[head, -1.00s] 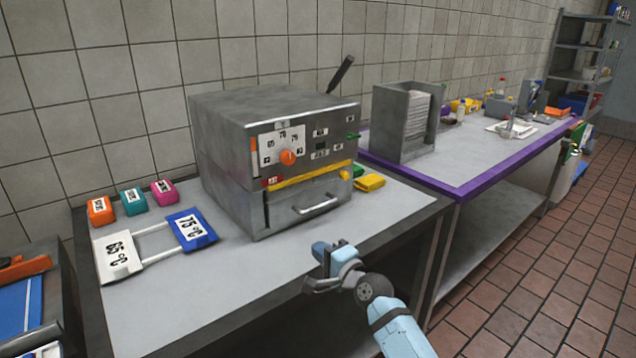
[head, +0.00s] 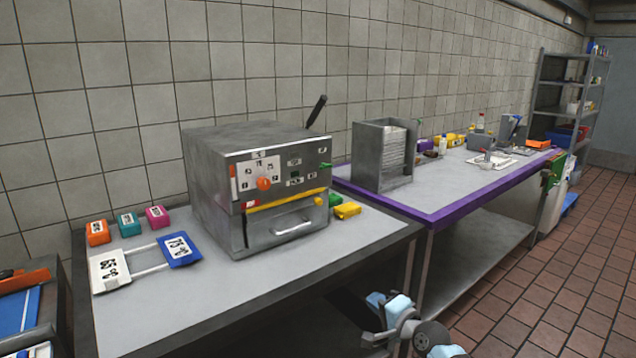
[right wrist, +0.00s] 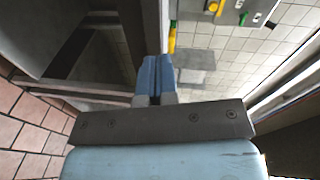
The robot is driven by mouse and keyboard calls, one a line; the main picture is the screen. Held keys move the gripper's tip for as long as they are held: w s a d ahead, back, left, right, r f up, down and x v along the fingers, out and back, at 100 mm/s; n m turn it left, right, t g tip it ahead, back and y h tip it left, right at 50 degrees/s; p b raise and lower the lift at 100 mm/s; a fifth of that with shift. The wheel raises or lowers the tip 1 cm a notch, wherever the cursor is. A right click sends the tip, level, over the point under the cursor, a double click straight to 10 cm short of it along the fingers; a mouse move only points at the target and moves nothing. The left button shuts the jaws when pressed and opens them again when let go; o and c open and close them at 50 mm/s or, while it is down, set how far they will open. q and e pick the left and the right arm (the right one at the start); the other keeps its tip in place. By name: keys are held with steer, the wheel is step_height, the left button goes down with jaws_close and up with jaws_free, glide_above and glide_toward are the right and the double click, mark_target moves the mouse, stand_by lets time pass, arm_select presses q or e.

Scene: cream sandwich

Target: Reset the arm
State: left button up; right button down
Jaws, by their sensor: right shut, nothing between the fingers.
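My right gripper (head: 378,318) is low in front of the table's front edge, at the bottom of the head view, apart from everything on the table. In the right wrist view its blue fingers (right wrist: 156,80) are together with nothing between them. The grey machine (head: 225,190) with an orange dial (head: 264,183) and a drawer-like front with a handle (head: 292,226) stands on the grey table (head: 190,305). My left gripper does not show.
A white 65 °C card (head: 108,270) and a blue 75 °C card (head: 179,249) lie left of the machine. Orange (head: 97,233), teal (head: 129,225) and pink (head: 157,217) blocks sit behind them. A yellow block (head: 347,211) lies at right. A purple-edged table (head: 440,215) stands beyond.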

steer(key=d+n+h, duration=0.1)
steer(key=d+h, duration=0.3)
steer(key=d, duration=1.9)
steer(key=s+a+f+n+g, duration=0.15)
steer(key=s+f+n, duration=0.25)
steer(key=s+f, duration=0.55)
steer(key=s+a+f+n+g, duration=0.1)
steer(key=s+a+f+n, duration=0.35)
steer(key=s, duration=0.75)
steer(key=s+f+n+g+h, duration=0.3)
steer(key=s+n, duration=0.5)
steer(key=s, duration=1.3)
steer(key=w+a+m+t+y, duration=0.2)
steer(key=a+m, duration=0.3)
steer(key=a, duration=0.7)
arm_select(q)
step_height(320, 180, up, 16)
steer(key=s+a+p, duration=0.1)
steer(key=p, duration=2)
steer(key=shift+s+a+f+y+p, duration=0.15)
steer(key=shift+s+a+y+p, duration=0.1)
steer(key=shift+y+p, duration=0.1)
arm_select(e)
step_height(320, 180, up, 17)
steer(key=s, duration=0.1)
steer(key=shift+d+h, duration=0.3)
steer(key=shift+d, duration=0.15)
